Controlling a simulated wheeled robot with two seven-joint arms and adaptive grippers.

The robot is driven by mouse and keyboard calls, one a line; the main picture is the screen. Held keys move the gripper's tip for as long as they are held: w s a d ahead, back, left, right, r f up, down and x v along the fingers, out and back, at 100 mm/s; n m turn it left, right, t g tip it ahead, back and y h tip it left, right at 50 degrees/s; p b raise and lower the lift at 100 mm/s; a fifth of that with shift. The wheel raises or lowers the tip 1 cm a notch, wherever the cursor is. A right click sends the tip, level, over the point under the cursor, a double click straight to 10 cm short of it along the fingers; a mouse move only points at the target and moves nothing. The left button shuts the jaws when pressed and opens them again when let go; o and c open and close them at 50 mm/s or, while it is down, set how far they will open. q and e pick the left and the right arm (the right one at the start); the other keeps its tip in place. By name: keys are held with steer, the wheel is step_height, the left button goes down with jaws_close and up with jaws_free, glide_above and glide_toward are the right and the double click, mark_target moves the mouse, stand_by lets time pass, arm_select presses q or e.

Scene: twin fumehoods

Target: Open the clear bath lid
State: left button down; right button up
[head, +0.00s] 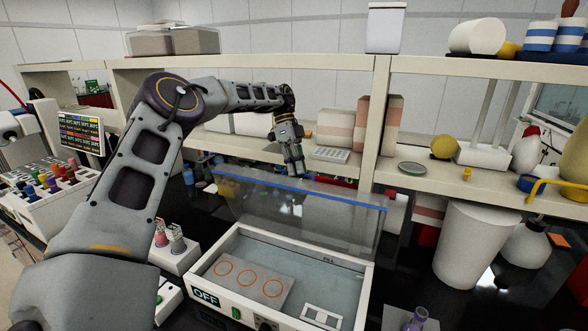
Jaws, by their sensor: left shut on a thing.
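The clear bath lid (312,222) stands raised along the back edge of the white bath (366,290), with a blue strip (345,200) along its top edge. The bath's inside is uncovered and shows a grey plate with orange rings (244,277) and a small white frame (322,317). My left gripper (297,168) is at the lid's top edge, near the middle of the blue strip, and is shut on the lid. Its fingertips are small and partly blurred against the background. My right gripper is out of view.
A white tub (468,243) stands right of the bath. A rack of coloured caps (50,190) and a small pink-and-grey holder (174,252) are on the left. A shelf with boxes (335,130) and a yellow ball (444,147) runs behind the lid.

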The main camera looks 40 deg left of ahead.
arm_select(q)
steer(key=shift+w+a+f, duration=0.15)
steer(key=shift+w+f, duration=0.1)
steer(key=shift+w, duration=0.35)
steer(key=shift+w+a+f, duration=0.15)
steer(key=shift+w+f, duration=0.1)
steer(key=shift+w, duration=0.35)
steer(key=shift+w+a+f, duration=0.15)
steer(key=shift+w+f, duration=0.1)
steer(key=shift+w, duration=0.45)
steer(key=c, duration=1.9)
jaws_free()
steer(key=shift+o, duration=1.3)
steer(key=shift+w+a, duration=0.1)
steer(key=shift+w, duration=0.1)
steer(key=shift+o, duration=0.6)
steer(key=shift+w+f, duration=0.1)
steer(key=shift+w, duration=0.2)
steer(key=shift+s+r, duration=0.3)
